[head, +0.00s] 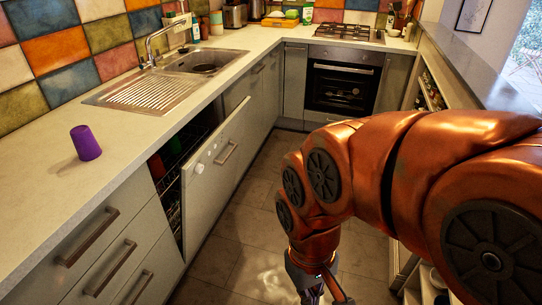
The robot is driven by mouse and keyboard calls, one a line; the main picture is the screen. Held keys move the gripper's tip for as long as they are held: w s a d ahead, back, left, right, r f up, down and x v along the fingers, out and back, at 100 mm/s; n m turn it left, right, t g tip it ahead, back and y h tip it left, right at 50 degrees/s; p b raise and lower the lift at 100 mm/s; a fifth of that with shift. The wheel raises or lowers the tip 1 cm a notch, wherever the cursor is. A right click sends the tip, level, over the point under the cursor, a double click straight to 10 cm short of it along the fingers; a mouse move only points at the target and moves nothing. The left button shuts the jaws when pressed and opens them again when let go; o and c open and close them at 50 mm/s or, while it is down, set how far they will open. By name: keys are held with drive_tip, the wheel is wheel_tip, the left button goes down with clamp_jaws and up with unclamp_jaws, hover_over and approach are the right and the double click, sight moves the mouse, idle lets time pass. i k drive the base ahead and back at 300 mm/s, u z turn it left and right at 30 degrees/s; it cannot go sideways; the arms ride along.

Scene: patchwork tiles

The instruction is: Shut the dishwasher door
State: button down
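The dishwasher door (208,187) is a pale grey front panel with a bar handle (227,152) and small round marks near its top. It stands partly open, tilted out from the counter at its top. Through the gap I see the dark dishwasher interior (171,190), with part of a rack and some red and green items. My gripper (322,295) points down at the bottom edge of the head view, over the floor, to the right of the door and apart from it. Its fingertips are cut off by the frame, so its opening is hidden.
A purple cup (86,143) stands on the left counter (120,125), near the sink (200,65). Drawers (110,265) lie left of the dishwasher. An oven (342,85) is at the back. The tiled floor (245,225) between door and arm is clear.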

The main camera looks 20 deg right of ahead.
sight(202, 195)
drive_tip(key=z, duration=1.35)
drive_tip(key=i, duration=1)
drive_tip(key=u, duration=3)
